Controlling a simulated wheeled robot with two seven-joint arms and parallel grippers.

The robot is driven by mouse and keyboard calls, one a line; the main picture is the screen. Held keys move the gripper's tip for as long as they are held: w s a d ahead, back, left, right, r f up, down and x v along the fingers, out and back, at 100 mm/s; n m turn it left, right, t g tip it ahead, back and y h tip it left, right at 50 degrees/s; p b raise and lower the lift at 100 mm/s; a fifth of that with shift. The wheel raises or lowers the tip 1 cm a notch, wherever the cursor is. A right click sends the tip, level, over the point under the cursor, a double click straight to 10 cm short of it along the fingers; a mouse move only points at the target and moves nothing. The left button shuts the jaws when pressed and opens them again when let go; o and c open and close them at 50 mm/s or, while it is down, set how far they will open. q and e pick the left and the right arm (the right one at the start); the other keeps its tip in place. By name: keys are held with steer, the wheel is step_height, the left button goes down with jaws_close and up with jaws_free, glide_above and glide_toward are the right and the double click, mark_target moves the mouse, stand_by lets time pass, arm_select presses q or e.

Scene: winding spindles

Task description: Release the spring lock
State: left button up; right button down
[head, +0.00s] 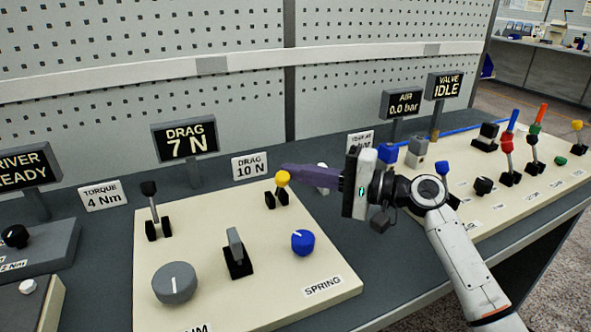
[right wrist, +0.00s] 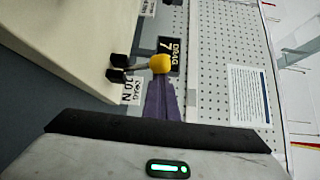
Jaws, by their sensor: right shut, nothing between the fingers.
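A cream panel (head: 200,222) carries several controls. A short lever with a yellow ball (head: 283,178) stands at its back right between two black blocks; no label on it names the spring lock. A blue knob (head: 303,242) sits by a SPRING label (head: 322,287) at the front right. My right gripper (head: 289,168) has purple fingers, shut and empty, with their tips right at the yellow ball. In the right wrist view the fingers (right wrist: 160,90) point at the yellow ball (right wrist: 160,63); whether they touch it I cannot tell. My left gripper is out of view.
The panel also has a black-knobbed lever (head: 149,189), a grey dial (head: 175,283) and a grey toggle (head: 235,245). A second panel with several levers lies right, behind my right arm.

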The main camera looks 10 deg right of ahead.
steer(key=shift+s+f, duration=0.2)
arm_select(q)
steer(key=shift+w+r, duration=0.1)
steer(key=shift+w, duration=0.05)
arm_select(e)
steer(key=shift+a+f, duration=0.1)
steer(key=w+d+r, duration=0.2)
steer(key=w+r, duration=0.1)
steer(key=w, duration=0.1)
steer(key=s+d+f, duration=0.1)
steer(key=d, duration=0.1)
steer(key=s+d+f+b, duration=0.1)
steer(key=s+d, duration=0.1)
steer(key=s+d+f, duration=0.1)
steer(key=d+f, duration=0.1)
steer(key=shift+s+d+f, duration=0.1)
steer(key=shift+s+d, duration=0.1)
steer(key=shift+d, duration=0.05)
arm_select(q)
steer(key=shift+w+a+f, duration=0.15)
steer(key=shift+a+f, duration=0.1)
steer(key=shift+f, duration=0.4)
arm_select(e)
steer(key=shift+s+d+f, duration=0.15)
steer(key=shift+s+d, duration=0.2)
steer(key=shift+d, duration=0.2)
